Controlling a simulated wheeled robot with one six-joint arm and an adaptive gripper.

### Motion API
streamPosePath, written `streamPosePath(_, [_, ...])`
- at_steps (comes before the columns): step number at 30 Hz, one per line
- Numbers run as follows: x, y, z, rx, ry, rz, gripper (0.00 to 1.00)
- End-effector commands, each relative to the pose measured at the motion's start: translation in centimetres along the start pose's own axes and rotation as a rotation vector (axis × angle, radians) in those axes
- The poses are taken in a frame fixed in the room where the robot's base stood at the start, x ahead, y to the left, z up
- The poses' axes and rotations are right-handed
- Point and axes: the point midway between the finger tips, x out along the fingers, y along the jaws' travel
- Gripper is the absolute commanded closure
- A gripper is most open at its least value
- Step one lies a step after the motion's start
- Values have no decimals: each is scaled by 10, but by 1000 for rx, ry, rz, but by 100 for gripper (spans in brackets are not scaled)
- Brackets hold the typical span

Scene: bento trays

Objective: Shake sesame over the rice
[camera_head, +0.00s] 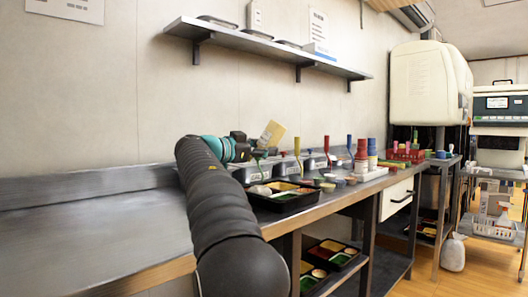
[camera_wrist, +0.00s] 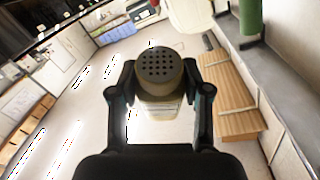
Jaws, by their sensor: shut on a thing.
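My gripper (camera_head: 258,150) is shut on a cream sesame shaker (camera_head: 272,134) and holds it tilted, above the bento tray. In the wrist view my gripper (camera_wrist: 160,82) has a finger on each side of the shaker (camera_wrist: 159,68), whose round, perforated cap faces the camera. The black bento tray (camera_head: 294,207) lies on the steel counter below, with coloured compartments. A whitish patch that looks like rice (camera_head: 259,190) is at its left side. I cannot make out any sesame on it.
Steel pans (camera_head: 283,167) with upright coloured-handled utensils line the wall behind the tray. Small bowls and red and blue stacked cups (camera_head: 362,150) stand to the right. A wall shelf (camera_head: 270,45) hangs above. The counter's left part (camera_head: 100,235) is clear.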

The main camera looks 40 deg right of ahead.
Motion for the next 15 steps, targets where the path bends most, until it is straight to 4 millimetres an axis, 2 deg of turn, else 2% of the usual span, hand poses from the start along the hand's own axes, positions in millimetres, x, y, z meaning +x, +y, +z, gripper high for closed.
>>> streamPosePath(1, [0,-3,-9,1,0,0,59])
streamPosePath(9, [0,-14,-35,2,0,0,59])
streamPosePath(15, [0,-19,-47,-1,0,0,59])
